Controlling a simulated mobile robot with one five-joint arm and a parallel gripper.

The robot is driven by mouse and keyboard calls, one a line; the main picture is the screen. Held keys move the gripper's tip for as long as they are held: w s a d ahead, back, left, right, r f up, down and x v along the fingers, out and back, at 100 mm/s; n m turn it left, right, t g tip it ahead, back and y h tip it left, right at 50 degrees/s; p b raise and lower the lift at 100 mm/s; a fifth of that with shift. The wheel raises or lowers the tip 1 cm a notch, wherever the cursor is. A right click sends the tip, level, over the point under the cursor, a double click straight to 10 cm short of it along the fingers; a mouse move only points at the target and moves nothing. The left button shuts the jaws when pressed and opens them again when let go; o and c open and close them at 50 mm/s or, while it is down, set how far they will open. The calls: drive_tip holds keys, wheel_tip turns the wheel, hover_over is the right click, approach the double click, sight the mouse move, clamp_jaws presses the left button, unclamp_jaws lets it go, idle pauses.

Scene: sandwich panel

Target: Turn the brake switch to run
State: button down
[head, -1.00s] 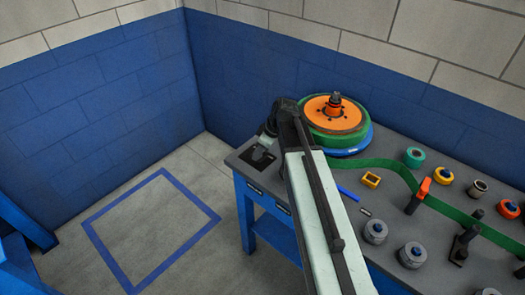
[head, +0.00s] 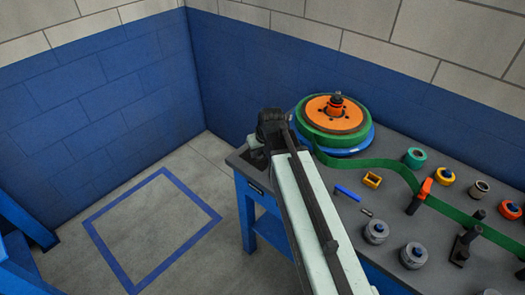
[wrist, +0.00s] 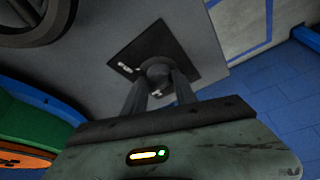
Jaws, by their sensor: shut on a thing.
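The brake switch shows in the wrist view as a dark round knob (wrist: 157,68) on a black square plate (wrist: 188,58). White marks show on the plate, too small to read. My gripper (wrist: 160,83) has its two fingers on either side of the knob and is shut on it. The fingers hide part of the knob, so I cannot tell which mark it points to. In the head view the switch is at the bench's left corner, mostly hidden behind my arm.
The grey bench (head: 335,172) carries a reel with an orange hub (head: 335,115) and a green strip (head: 395,165). Floor left of the bench is clear.

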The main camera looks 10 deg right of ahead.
drive_tip(key=shift+w+m, duration=0.15)
drive_tip(key=shift+m, duration=0.25)
drive_tip(key=c, duration=1)
unclamp_jaws()
drive_tip(key=shift+f, duration=0.1)
drive_tip(key=p+v, duration=0.7)
drive_tip(key=v, duration=0.1)
drive_tip(key=shift+a, duration=0.15)
